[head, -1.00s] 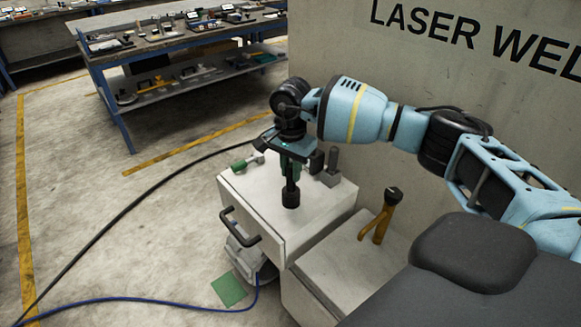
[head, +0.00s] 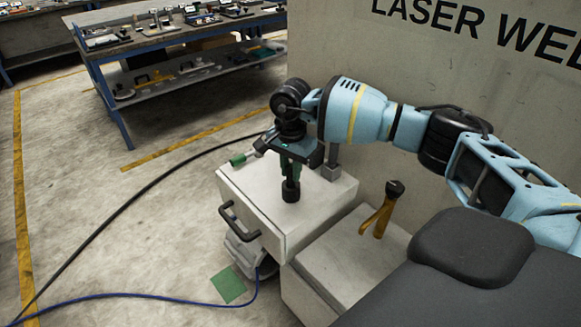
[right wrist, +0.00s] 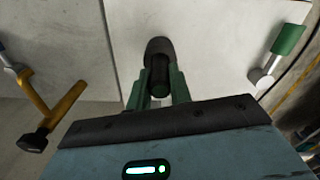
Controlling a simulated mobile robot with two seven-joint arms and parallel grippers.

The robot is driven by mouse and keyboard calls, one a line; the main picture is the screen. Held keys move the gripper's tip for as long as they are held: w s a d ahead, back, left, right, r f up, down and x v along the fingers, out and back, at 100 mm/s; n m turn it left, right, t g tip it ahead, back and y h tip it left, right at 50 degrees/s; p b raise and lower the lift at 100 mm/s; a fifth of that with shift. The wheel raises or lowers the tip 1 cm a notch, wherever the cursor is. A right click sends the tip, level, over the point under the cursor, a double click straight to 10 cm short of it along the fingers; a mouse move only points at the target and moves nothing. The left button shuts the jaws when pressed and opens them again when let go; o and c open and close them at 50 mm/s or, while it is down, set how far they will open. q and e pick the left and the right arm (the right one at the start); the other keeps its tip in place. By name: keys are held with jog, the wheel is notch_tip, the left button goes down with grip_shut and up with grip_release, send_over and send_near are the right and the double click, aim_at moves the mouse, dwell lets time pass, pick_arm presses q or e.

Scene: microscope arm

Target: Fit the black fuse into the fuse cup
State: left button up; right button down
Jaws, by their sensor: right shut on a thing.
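My right gripper (head: 291,168) points down over the pale cabinet top, its green fingers shut on the black fuse (right wrist: 160,75). In the head view, the fingers and gripper body hide much of the fuse. The fuse cup (head: 291,192) is a short, dark cylinder standing on the cabinet top directly below. It also shows in the right wrist view (right wrist: 159,47), just beyond the fingertips. The fuse is upright and its lower end lines up with the cup and meets it in the picture. I cannot tell how deep it sits. My left gripper is out of view.
A green-handled piece (head: 239,160) lies at the cabinet's back left edge. A grey block (head: 331,170) stands behind the cup. A yellow lever with a black knob (head: 377,219) rises from the lower surface at right. The cabinet top's front right is clear.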

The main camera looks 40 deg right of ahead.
jog(key=shift+f, duration=0.3)
jog(key=shift+f, duration=0.25)
jog(key=c, duration=1.2)
grip_release()
jog(key=shift+r+b, duration=0.3)
jog(key=shift+r, duration=3.6)
